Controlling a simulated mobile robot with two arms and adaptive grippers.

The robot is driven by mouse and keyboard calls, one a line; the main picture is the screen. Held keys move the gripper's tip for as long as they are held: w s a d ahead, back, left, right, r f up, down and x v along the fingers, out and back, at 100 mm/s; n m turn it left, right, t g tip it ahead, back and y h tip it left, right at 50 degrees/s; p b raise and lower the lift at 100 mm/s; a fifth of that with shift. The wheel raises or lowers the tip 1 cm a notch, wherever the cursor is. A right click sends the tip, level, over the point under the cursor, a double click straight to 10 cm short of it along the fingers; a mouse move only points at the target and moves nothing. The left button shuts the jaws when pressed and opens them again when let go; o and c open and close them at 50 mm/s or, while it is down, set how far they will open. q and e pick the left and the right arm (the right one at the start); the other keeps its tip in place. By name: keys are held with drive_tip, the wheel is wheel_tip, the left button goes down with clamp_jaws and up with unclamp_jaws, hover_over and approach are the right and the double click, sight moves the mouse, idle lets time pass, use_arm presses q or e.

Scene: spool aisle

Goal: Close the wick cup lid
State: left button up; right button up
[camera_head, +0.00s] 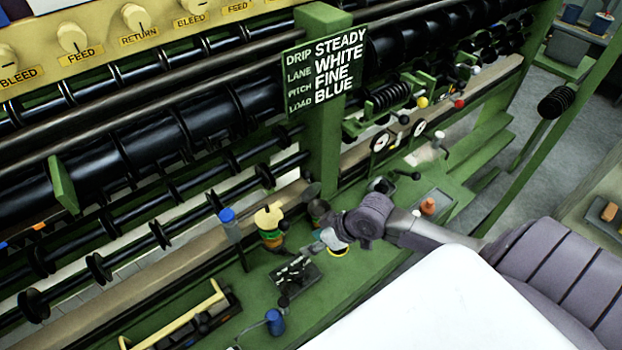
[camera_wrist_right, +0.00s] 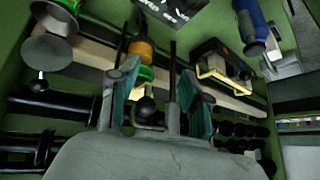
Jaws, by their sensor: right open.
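My right gripper (camera_head: 326,242) reaches in from the right, low over the green bench of the machine. In the right wrist view its two teal-padded fingers (camera_wrist_right: 160,82) stand apart. A black ball knob (camera_wrist_right: 145,110) on a bent wire shows between them; I see no grip on it. A grey metal cup (camera_wrist_right: 55,15) with a round disc (camera_wrist_right: 47,52) beside it shows at the upper left of the wrist view; it may be the wick cup and its lid, but I cannot be sure. In the head view the gripper partly hides this area. My left gripper is out of view.
An amber and green bottle-like part (camera_head: 269,228) stands just left of the gripper. A blue-topped post (camera_head: 228,215) and a blue cylinder (camera_head: 275,322) stand farther left. A green upright (camera_head: 322,150) with a sign (camera_head: 325,70) rises behind. Rollers run along the back.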

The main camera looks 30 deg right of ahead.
drive_tip(key=w+d+r+m+t+h, duration=0.1)
drive_tip(key=w+d+r, duration=0.2)
drive_tip(key=w+d, duration=0.3)
drive_tip(key=w+d+r+m+t, duration=0.1)
drive_tip(key=w+d+r+t, duration=0.2)
drive_tip(key=d, duration=0.6)
drive_tip(key=shift+m+g, duration=0.3)
drive_tip(key=shift+g, duration=0.3)
drive_tip(key=b+x, duration=0.2)
drive_tip(key=x, duration=0.2)
drive_tip(key=b+x, duration=0.2)
drive_tip(key=x, duration=0.2)
drive_tip(key=b+x, duration=0.2)
drive_tip(key=x, duration=0.3)
drive_tip(key=shift+w+d+r, duration=0.15)
drive_tip(key=shift+w+d, duration=0.1)
drive_tip(key=shift+w, duration=0.15)
drive_tip(key=shift+w+a+f+b, duration=0.25)
drive_tip(key=shift+w+b, duration=0.25)
drive_tip(key=shift+s, duration=0.1)
clamp_jaws()
